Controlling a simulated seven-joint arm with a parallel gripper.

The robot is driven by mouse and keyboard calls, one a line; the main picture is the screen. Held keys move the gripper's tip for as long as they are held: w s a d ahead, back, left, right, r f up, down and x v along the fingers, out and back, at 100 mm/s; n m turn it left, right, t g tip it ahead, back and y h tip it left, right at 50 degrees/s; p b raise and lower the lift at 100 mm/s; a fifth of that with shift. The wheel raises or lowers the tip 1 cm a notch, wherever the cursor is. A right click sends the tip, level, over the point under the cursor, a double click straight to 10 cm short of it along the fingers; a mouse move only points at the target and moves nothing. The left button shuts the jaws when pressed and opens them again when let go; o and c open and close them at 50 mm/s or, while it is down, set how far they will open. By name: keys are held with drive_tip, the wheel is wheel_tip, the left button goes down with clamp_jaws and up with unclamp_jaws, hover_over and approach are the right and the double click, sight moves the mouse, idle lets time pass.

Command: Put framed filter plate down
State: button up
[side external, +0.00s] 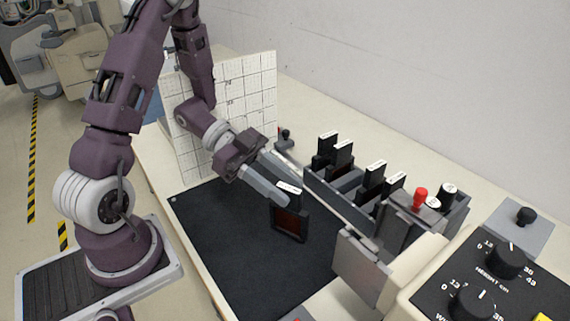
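The framed filter plate (290,224) is a black frame around a dark reddish-brown pane, with a white label on its top tab. It is upright over the black mat (215,235). My gripper (284,196) reaches down from the upper left, and its fingers are at the plate's top tab, where they appear closed on it. The far finger is mostly hidden. I cannot tell whether the plate's lower edge touches the mat or hangs just above it.
A grey rack (345,204) right of the mat holds several black labelled plates. A red knob (420,198) and black knobs stand at its near end. A control panel (480,285) with dials is at lower right. A white gridded board (235,95) stands behind. The mat's left is clear.

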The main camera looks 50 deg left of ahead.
drive_tip(key=r, duration=0.7)
drive_tip(key=shift+s+a, duration=0.1)
drive_tip(key=shift+a, duration=0.2)
drive_tip(key=w+a+r+n+t+y, duration=0.4)
drive_tip(key=w+a+r+t+y, duration=0.15)
drive_tip(key=w+y, duration=0.35)
drive_tip(key=s+a+r+n+t+y, duration=0.2)
drive_tip(key=a+r+n+y, duration=0.1)
drive_tip(key=r+y, duration=0.15)
drive_tip(key=s+d+f+n+g, duration=0.2)
drive_tip(key=s+d+n+g, duration=0.1)
drive_tip(key=s, duration=0.7)
drive_tip(key=s+d+f+n+g, duration=0.2)
drive_tip(key=s+d+n+g, duration=0.1)
drive_tip(key=s, duration=0.8)
drive_tip(key=shift+s+d+f+g+h, duration=0.2)
drive_tip(key=shift+d+g+h, duration=0.35)
drive_tip(key=shift+d, duration=0.5)
drive_tip(key=o, duration=0.8)
drive_tip(key=shift+w, duration=0.1)
